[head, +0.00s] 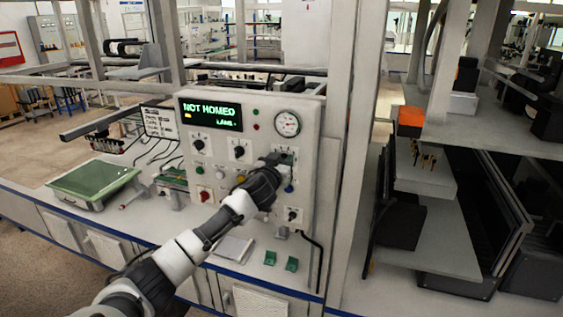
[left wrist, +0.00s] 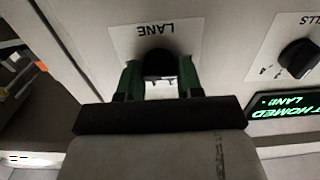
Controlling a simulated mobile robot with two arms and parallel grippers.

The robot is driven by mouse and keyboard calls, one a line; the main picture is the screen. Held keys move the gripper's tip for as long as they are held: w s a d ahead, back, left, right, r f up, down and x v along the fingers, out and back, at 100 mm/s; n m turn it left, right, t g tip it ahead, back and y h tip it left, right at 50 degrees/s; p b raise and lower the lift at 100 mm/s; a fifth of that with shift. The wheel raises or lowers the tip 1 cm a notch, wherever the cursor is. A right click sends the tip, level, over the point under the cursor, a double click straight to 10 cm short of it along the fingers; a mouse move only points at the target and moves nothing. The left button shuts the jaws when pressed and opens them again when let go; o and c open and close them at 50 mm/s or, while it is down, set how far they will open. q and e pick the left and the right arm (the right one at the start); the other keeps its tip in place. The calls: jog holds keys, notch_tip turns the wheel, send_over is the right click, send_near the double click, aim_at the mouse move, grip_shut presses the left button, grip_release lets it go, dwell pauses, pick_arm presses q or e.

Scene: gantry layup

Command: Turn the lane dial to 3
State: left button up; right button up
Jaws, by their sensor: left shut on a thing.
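The lane dial (left wrist: 158,64) is a dark knob on a white plate marked LANE, seen upside down in the left wrist view. My left gripper (left wrist: 158,78) has its green fingers on both sides of the knob and is shut on it. In the head view my left gripper (head: 277,160) reaches the right part of the control panel (head: 310,180), below the gauge, and covers most of the dial. The display (head: 210,114) reads NOT HOMED, with a LANE line below whose number I cannot read. The dial's pointer setting is hidden. My right gripper is not in view.
Other dark knobs (head: 239,151), a round gauge (head: 287,123) and coloured buttons (head: 204,195) sit on the same panel. A green tray (head: 92,182) lies on the bench at left. Small green blocks (head: 291,264) lie in front. A post stands right of the panel.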

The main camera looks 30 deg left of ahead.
pick_arm(q)
jog(key=shift+d+f+m+p, duration=0.1)
jog(key=shift+m+p, duration=0.45)
jog(key=shift+m, duration=2.95)
jog(key=shift+d+f+m+p, duration=0.1)
jog(key=shift+m+p, duration=0.45)
jog(key=shift+m, duration=2.95)
jog(key=o, duration=0.9)
jog(key=shift+o, duration=0.2)
jog(key=shift+s, duration=0.1)
